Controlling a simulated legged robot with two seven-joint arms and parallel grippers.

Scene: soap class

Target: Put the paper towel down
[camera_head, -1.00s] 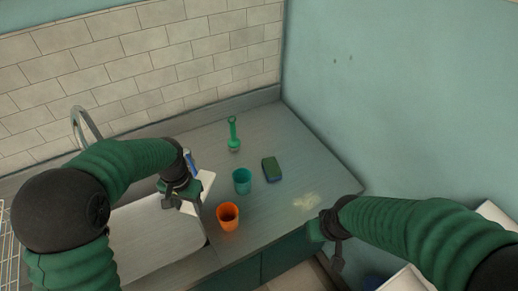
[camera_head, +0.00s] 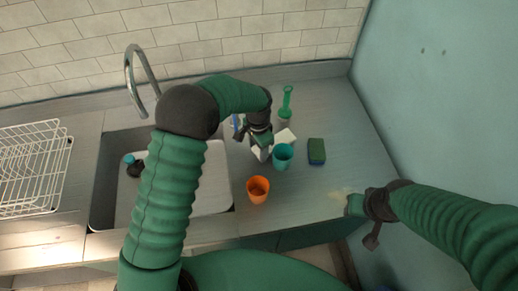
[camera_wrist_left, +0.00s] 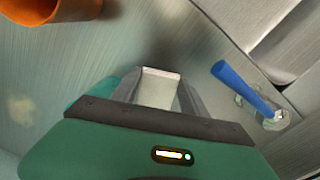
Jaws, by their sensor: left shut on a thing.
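My left gripper (camera_head: 261,146) is shut on the white paper towel (camera_head: 286,136), over the counter just behind and left of the teal cup (camera_head: 283,157). The wrist partly hides the towel, and I cannot tell whether it touches the counter. In the left wrist view a pale piece of the towel (camera_wrist_left: 160,88) shows between the fingers. My right gripper (camera_head: 358,204) is near the counter's front right edge, by a pale smear. Its fingers are too unclear to judge.
An orange cup (camera_head: 258,190) stands near the front edge. A blue-handled item (camera_wrist_left: 243,88) is close to the left gripper. The sink (camera_head: 105,190) and wire rack (camera_head: 32,165) are left.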

